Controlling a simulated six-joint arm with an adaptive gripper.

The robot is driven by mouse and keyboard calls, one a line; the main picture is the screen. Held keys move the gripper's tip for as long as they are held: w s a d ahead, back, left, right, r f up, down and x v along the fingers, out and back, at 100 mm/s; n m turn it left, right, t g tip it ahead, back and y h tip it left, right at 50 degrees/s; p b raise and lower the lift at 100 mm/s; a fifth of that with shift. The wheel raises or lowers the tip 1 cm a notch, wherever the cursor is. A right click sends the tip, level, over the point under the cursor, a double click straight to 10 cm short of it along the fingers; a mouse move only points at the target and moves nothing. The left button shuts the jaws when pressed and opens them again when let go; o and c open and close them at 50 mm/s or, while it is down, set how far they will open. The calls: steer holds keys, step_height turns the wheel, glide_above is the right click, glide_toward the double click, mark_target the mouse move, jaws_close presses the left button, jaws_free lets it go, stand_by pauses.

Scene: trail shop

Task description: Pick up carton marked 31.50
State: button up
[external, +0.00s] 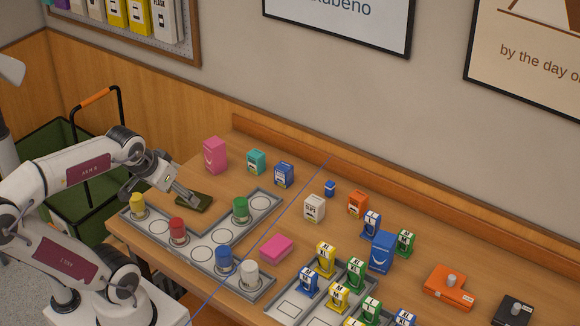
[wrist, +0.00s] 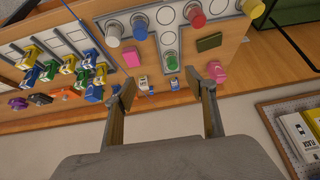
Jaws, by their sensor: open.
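Several small cartons stand at the back of the counter: teal (external: 257,162), blue (external: 284,175), white (external: 314,208) and orange (external: 358,204). Their price marks are too small to read, so I cannot tell which is marked 31.50. My gripper (external: 192,200) is open and empty, at the left by a dark green flat box (external: 200,205); I cannot tell whether they touch. In the wrist view my gripper (wrist: 160,82) has its fingers spread. The white carton (wrist: 143,83) and a blue carton (wrist: 173,89) show between them, farther off.
A grey tray (external: 190,254) with round slots holds yellow, red, green, blue and white capped jars. A pink carton (external: 215,155) stands back left; a pink flat box (external: 276,249) lies mid-counter. A second tray (external: 290,306) with several coloured packs is at the front right.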

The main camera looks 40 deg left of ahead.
steer(key=w+a+t+y, duration=0.1)
steer(key=w+a, duration=0.2)
steer(key=w, duration=0.6)
steer(key=w+a+t, duration=0.1)
steer(key=w+a, duration=0.3)
steer(key=w, duration=0.4)
steer(key=t, duration=0.3)
glide_above(252, 156)
steer(key=s+d, duration=0.2)
steer(key=s, duration=0.8)
step_height(252, 156, down, 12)
steer(key=w+f, duration=0.1)
steer(key=f, duration=0.3)
steer(key=w+a+f+t+h, duration=0.1)
steer(key=w+f, duration=0.1)
steer(key=f, duration=0.2)
steer(key=w+a+f+t, duration=0.1)
steer(key=f, duration=0.3)
steer(key=shift+w+a+f+m+h, duration=0.1)
steer(key=shift+w+f+m+h, duration=0.05)
steer(key=shift+w+m+h, duration=0.2)
steer(key=shift+w, duration=0.15)
steer(key=shift+x, duration=1.2)
steer(key=shift+x, duration=2.6)
